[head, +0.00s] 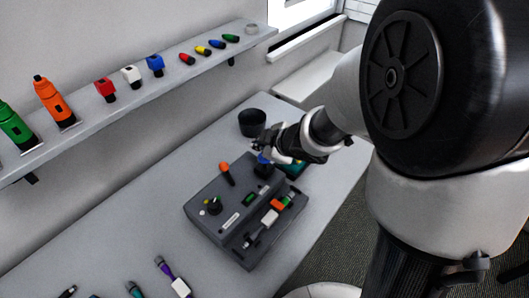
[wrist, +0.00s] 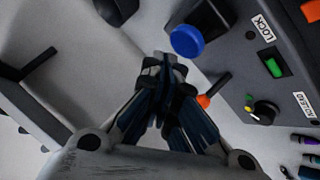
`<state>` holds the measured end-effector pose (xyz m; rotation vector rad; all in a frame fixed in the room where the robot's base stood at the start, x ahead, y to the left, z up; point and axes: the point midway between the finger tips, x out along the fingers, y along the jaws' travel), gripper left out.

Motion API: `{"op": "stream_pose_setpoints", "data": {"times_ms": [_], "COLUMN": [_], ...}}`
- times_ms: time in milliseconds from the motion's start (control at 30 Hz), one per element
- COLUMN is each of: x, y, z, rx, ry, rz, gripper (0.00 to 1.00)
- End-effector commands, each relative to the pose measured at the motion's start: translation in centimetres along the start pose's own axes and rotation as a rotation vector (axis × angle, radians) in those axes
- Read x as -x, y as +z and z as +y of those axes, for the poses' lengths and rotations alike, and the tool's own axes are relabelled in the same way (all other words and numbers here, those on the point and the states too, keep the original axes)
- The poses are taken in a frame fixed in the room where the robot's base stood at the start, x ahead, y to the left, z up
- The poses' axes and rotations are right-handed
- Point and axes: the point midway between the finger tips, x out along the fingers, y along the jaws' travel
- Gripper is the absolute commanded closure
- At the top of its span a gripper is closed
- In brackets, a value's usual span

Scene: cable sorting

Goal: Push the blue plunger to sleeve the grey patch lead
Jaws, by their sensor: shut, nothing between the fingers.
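The blue plunger (head: 264,159) stands at the far end of the dark grey machine (head: 228,207). In the wrist view its round blue cap (wrist: 187,41) is plainly seen just beyond and to the right of my fingertips. My gripper (wrist: 165,62) is shut and empty, fingers together. In the head view my gripper (head: 262,147) is close by the plunger and partly covers it; I cannot tell whether they touch. A pale lead with an orange part and a green end, perhaps the grey patch lead (head: 270,217), lies along the machine's right-hand channel.
A purple lead (head: 164,264) lies on the table at the front. A wall shelf (head: 134,97) holds coloured tools and connectors. Table left of the machine is clear.

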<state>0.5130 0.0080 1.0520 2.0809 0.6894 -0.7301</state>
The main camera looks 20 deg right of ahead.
Motion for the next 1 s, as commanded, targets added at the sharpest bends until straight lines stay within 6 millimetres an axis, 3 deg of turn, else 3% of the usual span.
{"op": "stream_pose_setpoints", "data": {"times_ms": [333, 1000], "x": [0.2, 4.2], "y": [-0.2, -3.1], "z": [0.2, 3.1], "rx": [0.0, -0.001], "ry": [0.0, -0.001], "rz": [0.0, 0.0], "gripper": [1.0, 1.0]}}
